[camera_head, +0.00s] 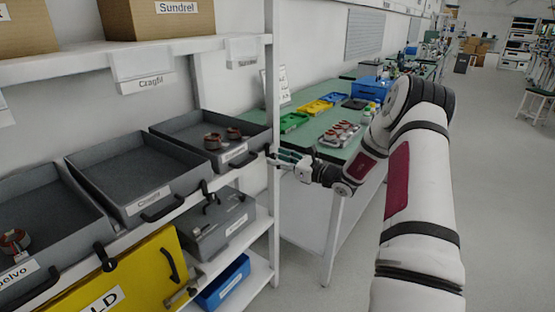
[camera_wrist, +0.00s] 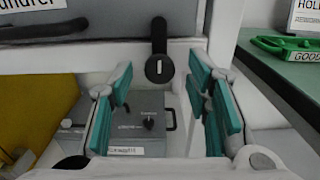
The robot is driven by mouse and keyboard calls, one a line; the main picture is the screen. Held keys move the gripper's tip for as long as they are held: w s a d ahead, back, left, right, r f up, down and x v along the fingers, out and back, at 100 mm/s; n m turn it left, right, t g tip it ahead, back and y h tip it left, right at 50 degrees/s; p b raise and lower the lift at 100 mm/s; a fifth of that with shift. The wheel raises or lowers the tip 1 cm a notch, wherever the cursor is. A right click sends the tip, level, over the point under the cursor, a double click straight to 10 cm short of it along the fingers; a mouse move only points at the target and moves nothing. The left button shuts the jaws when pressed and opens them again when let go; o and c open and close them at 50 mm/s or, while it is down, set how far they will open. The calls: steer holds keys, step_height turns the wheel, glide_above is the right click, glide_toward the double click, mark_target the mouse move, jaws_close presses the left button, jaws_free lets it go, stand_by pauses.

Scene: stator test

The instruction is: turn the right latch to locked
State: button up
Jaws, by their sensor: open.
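The right latch (camera_wrist: 158,66) shows in the wrist view as a black lever with a round lower end and a pale vertical mark. Its arm points straight up in front of the grey tray (camera_wrist: 105,54). My gripper (camera_wrist: 164,84) is open, with its teal pads on either side of the latch in the picture and a visible gap to both. In the head view my gripper (camera_head: 279,157) is at the right front corner of the right tray (camera_head: 184,124). There the latch is small and hard to tell from the dark fingers.
Two other black latches (camera_head: 207,191) (camera_head: 105,258) hang along the shelf. A shelf post (camera_head: 272,220) stands close beside my gripper. A green workbench (camera_head: 305,150) with trays lies behind. A grey box (camera_wrist: 130,125) sits below.

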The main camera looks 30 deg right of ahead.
steer(key=v, duration=1.1)
